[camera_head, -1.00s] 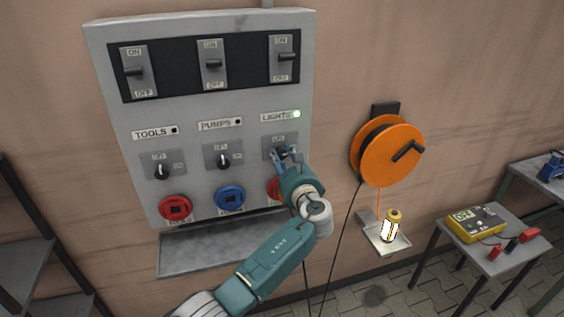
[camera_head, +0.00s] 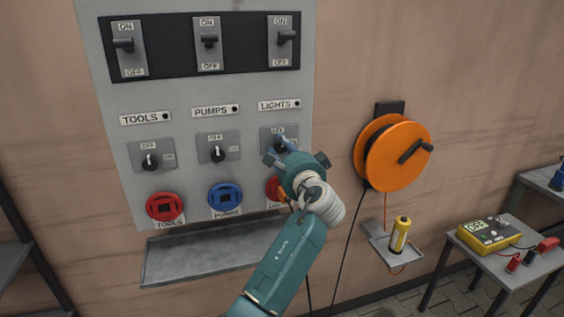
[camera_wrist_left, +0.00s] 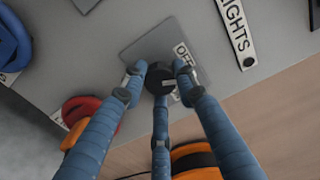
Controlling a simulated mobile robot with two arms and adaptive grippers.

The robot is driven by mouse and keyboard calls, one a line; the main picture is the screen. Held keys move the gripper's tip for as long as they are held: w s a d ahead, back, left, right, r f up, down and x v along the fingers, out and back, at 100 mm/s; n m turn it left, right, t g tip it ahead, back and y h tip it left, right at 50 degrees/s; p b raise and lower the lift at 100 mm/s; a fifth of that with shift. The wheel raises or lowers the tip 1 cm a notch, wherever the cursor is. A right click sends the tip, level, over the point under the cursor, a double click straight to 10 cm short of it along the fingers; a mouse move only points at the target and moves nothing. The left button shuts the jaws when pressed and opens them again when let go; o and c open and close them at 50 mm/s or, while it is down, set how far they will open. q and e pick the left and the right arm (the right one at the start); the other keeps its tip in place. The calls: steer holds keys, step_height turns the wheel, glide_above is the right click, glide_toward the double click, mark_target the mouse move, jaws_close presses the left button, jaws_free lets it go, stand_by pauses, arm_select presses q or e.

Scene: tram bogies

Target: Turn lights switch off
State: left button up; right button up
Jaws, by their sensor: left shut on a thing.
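The grey wall panel (camera_head: 110,105) carries the lights switch plate (camera_head: 268,132) under the LIGHTS label (camera_head: 274,105). The small indicator beside that label is dark. In the left wrist view the switch has a round black knob (camera_wrist_left: 158,78), with OFF printed on its grey plate (camera_wrist_left: 150,45). My left gripper (camera_head: 280,148) is at this switch. Its blue fingers (camera_wrist_left: 160,85) are closed around the knob in the left wrist view. The gripper hides most of the knob in the head view. My right gripper is in neither view.
Tools (camera_head: 150,162) and pumps (camera_head: 218,154) switches sit to the left. Red and blue round sockets are below them, above a grey shelf (camera_head: 210,252). An orange cable reel (camera_head: 385,160), a yellow lamp (camera_head: 400,235) and a table with a yellow meter (camera_head: 488,235) are right.

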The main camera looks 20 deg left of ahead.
arm_select(q)
steer(key=n+b, duration=0.2)
steer(key=shift+f+n, duration=0.15)
steer(key=shift+n, duration=0.15)
steer(key=shift+n+b, duration=1.2)
steer(key=shift+b, duration=0.15)
steer(key=shift+r, duration=0.2)
steer(key=o, duration=1.1)
steer(key=shift+a, duration=0.1)
steer(key=shift+o, duration=0.2)
steer(key=shift+s, duration=0.1)
